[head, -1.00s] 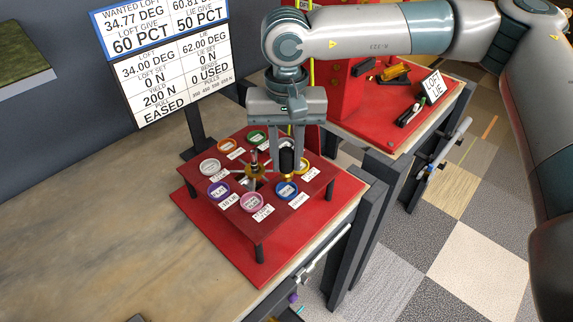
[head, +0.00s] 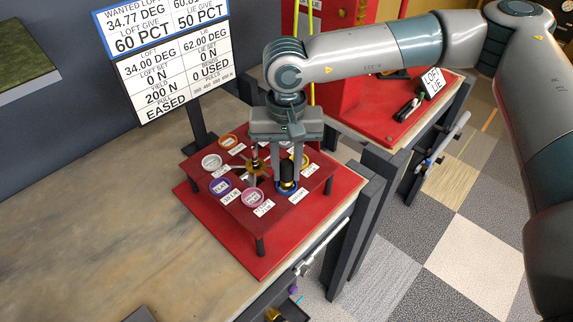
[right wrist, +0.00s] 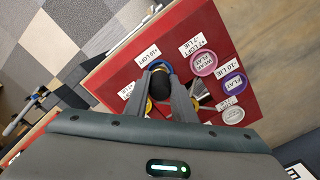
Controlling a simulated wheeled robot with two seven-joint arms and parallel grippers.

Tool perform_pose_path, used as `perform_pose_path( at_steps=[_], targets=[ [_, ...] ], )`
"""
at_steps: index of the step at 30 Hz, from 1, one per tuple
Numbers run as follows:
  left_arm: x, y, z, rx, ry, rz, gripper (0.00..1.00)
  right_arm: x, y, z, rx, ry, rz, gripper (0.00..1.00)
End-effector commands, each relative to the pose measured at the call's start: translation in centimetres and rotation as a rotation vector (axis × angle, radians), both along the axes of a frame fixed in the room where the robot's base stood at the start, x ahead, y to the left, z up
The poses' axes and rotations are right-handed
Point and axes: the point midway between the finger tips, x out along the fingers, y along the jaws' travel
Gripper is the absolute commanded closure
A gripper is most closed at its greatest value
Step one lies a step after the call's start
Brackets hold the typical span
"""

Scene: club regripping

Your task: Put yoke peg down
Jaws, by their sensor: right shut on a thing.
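The label "+10 LOFT" (right wrist: 148,53) is beside that ring. I cannot tell whether the peg touches the ring's seat. My left gripper is not in view.
A readout board (head: 180,75) stands behind. The bench (head: 120,210) at left is mostly clear.

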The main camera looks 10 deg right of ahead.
Motion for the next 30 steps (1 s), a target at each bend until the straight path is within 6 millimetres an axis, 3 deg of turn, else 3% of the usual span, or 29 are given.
perform_pose_path(
  at_steps=[6, 7, 9, 25, 30],
  targets=[
    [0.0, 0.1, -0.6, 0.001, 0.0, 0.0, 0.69, 0.0, 0.0, -0.4, 0.001, -0.001, 0.0, 1.0],
    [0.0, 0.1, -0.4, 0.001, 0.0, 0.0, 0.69, 0.0, 0.0, -0.2, 0.001, 0.0, 0.001, 0.7],
    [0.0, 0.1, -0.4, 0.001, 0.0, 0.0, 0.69, 0.0, 0.0, -0.2, 0.001, 0.0, 0.001, 0.58],
    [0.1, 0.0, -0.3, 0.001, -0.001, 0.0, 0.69, 0.1, 0.0, 0.4, 0.001, -0.002, 0.0, 0.58],
    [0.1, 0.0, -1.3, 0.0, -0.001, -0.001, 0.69, 0.1, 0.0, 2.5, 0.001, -0.004, 0.0, 0.58]
  ],
)
